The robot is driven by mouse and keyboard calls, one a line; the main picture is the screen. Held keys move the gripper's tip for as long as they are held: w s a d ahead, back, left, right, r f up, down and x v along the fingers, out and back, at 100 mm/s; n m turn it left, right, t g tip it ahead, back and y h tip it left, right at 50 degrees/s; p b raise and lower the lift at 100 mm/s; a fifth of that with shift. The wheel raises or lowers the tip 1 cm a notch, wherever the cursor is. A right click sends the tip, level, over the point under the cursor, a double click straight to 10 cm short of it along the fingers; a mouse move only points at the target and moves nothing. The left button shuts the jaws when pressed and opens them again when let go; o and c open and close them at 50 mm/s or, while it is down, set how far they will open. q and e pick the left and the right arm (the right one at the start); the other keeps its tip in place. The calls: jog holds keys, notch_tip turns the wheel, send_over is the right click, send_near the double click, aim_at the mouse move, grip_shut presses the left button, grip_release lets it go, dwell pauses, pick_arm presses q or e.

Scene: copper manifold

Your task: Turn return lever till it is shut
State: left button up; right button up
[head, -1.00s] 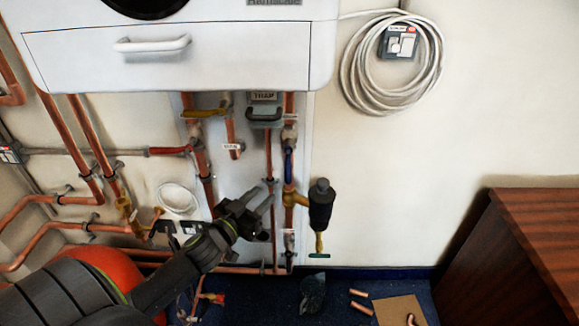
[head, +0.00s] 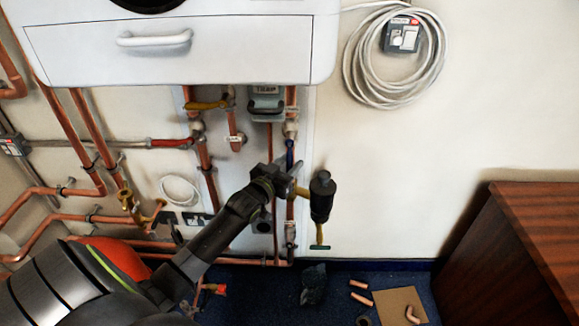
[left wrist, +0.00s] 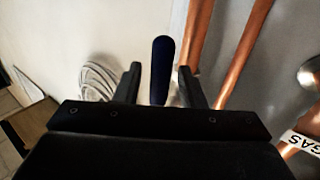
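The blue-handled lever (head: 289,150) sits on the right-hand vertical copper pipe below the white boiler; I take it for the return lever. It hangs down along the pipe, and my gripper hides its lower part in the head view. My left gripper (head: 284,174) is at its lower end. In the left wrist view the dark blue handle (left wrist: 162,62) stands between the two fingers of my left gripper (left wrist: 159,82), with a gap on each side. The gripper is open. My right gripper is not in view.
A yellow lever (head: 206,105) and a red lever (head: 171,143) sit on pipes to the left. A black cylindrical fitting (head: 321,197) stands close right of the lever. A grey trap box (head: 266,104) is above.

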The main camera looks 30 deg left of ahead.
pick_arm(q)
jog(key=shift+w, duration=0.15)
grip_shut()
jog(key=shift+a, duration=0.1)
dwell(0.4)
jog(key=s+a+r+m+g+y+p, duration=0.1)
jog(key=a+r+m+g+y+p, duration=0.1)
jog(key=m+p, duration=0.4)
jog(key=s+a+r+m+g+y+p, duration=0.2)
jog(key=a+r+m+g+y+p, duration=0.1)
jog(key=p, duration=1.3)
jog(key=r+m+g+y, duration=0.1)
jog(key=m+g, duration=0.1)
jog(key=g, duration=0.1)
jog(key=shift+s+r+m, duration=0.15)
jog(key=shift+r+m, duration=0.15)
jog(key=shift+m, duration=0.1)
jog(key=shift+a+p, duration=0.1)
jog(key=shift+p, duration=0.2)
